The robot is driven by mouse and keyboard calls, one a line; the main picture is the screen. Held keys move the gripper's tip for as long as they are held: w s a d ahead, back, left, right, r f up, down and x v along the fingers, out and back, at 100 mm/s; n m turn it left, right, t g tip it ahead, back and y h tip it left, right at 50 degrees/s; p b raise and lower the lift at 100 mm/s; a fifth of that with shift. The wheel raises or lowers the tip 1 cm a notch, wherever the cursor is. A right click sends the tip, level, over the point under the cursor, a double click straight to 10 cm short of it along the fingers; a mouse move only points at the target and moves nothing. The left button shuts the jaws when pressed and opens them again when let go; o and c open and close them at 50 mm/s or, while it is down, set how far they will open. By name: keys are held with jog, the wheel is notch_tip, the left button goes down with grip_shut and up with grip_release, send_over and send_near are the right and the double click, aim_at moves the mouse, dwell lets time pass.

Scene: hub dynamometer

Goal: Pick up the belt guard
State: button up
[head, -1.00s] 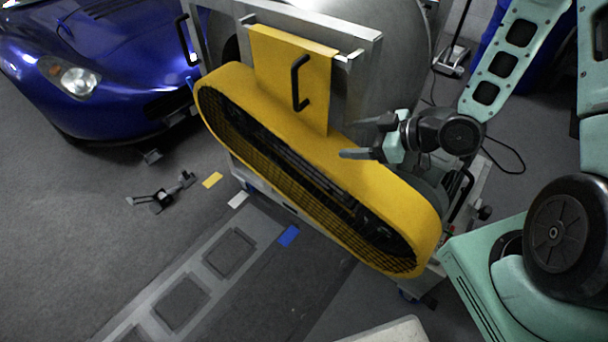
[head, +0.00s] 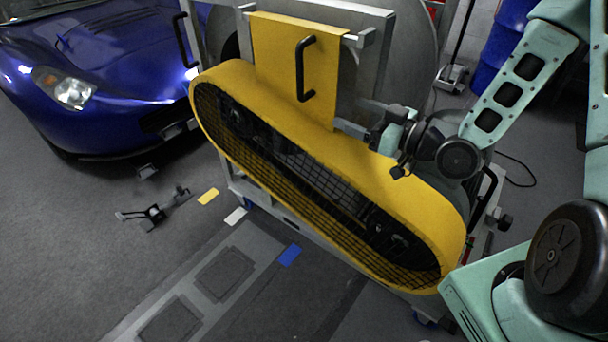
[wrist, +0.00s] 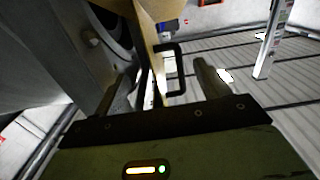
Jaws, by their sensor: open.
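The yellow belt guard (head: 395,185) is a long tilted loop with a dark mesh front, mounted on a grey frame. An upright yellow plate rises from its top and carries a black handle (head: 304,70). My gripper (head: 352,115) is open and empty at the right edge of this plate, just above the guard's upper rim. In the wrist view the plate's edge and the handle (wrist: 180,70) show between the fingers of my gripper (wrist: 166,68), farther ahead. I see no contact with the handle. The far finger is partly hidden in the head view.
A grey metal frame (head: 375,25) and a large drum (head: 415,60) stand close behind the guard. A blue car (head: 95,90) is at the left. A small stand (head: 152,213) lies on the floor. The floor in front of the guard is mostly clear.

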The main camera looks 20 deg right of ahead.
aim_at(310, 94)
jog(key=b+x, duration=0.1)
jog(key=x, duration=0.3)
jog(key=shift+w+a, duration=0.15)
jog(key=shift+w, duration=0.05)
jog(key=w+a, duration=0.1)
jog(key=w+a+r, duration=0.1)
jog(key=w+a, duration=0.1)
jog(key=shift+w, duration=0.1)
jog(key=shift+w+a, duration=0.35)
jog(key=shift+w, duration=0.15)
grip_shut()
jog(key=shift+r, duration=0.1)
